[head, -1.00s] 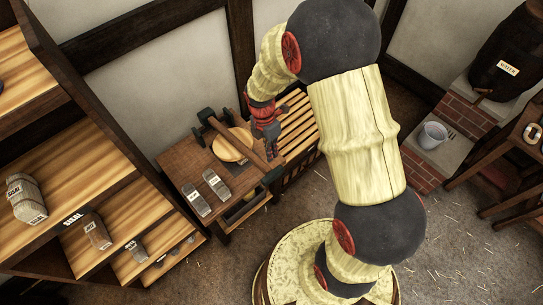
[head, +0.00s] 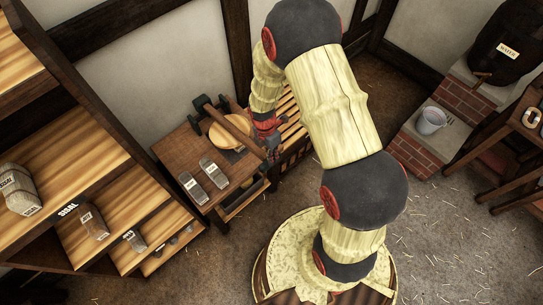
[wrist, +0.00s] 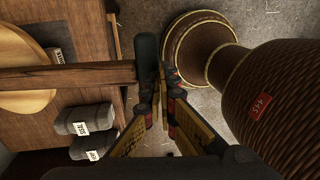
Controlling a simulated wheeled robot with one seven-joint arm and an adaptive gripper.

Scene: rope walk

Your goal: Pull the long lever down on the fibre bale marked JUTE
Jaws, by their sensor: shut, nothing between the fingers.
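A long wooden lever (head: 237,127) lies across the bench over a round wooden disc (head: 226,133). In the wrist view the lever (wrist: 70,77) ends in a dark grip (wrist: 146,62). A labelled grey bale (wrist: 57,56) shows partly beside the disc; its marking is too small to read surely. My gripper (head: 272,152) is at the lever's free end, beyond the bench edge. In the wrist view my gripper (wrist: 163,76) is shut and empty, its tips close beside the dark grip. I cannot tell whether they touch it.
Two labelled grey bales (wrist: 84,118) lie on the bench (head: 172,157) near the lever. A shelf (head: 95,180) with more bales stands at the left. Brick steps (head: 422,158) with a bucket (head: 430,121) stand far right.

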